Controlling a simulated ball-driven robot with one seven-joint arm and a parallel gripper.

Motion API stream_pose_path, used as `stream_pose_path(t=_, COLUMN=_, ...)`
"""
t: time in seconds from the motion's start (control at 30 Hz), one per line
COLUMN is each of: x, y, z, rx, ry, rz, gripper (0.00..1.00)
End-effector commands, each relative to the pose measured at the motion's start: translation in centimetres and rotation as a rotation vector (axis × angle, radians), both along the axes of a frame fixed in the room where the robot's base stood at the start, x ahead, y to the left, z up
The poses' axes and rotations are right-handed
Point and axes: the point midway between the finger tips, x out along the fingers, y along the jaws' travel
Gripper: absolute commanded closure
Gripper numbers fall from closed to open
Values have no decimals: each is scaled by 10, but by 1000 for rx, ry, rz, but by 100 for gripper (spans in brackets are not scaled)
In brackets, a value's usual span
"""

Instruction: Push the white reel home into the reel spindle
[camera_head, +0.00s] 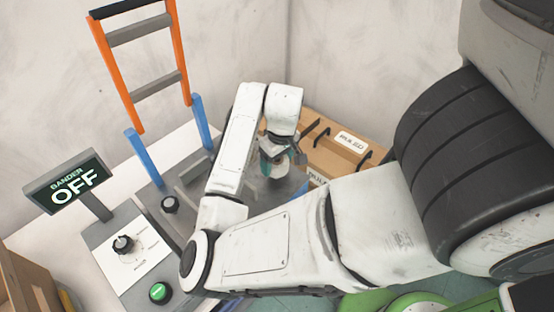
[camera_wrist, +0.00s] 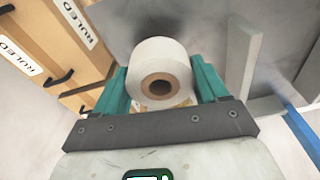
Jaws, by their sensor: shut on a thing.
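The white reel (camera_wrist: 148,56), with a brown core, sits between the two teal fingers of my gripper (camera_wrist: 160,85) in the wrist view. The fingers are shut on its sides. In the head view the reel (camera_head: 281,168) shows small beneath my wrist, over the grey machine surface, with my gripper (camera_head: 272,162) partly hidden by my arm. The reel spindle cannot be made out in either view, so I cannot tell whether the reel is on it.
A bander sign (camera_head: 72,187) reading OFF stands at left, above a panel with a dial (camera_head: 123,244) and a green button (camera_head: 159,292). Blue posts (camera_head: 203,122) and an orange frame (camera_head: 131,70) rise behind. Wooden drawers (camera_head: 335,150) labelled RULED stand close behind my gripper.

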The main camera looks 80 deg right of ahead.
Motion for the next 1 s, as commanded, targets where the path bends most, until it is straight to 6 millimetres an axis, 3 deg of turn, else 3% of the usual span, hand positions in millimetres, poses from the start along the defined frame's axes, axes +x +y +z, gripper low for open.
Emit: stream_pose_path(t=1.0, x=0, y=0, z=-21, rx=0, ry=1, rz=0, gripper=60)
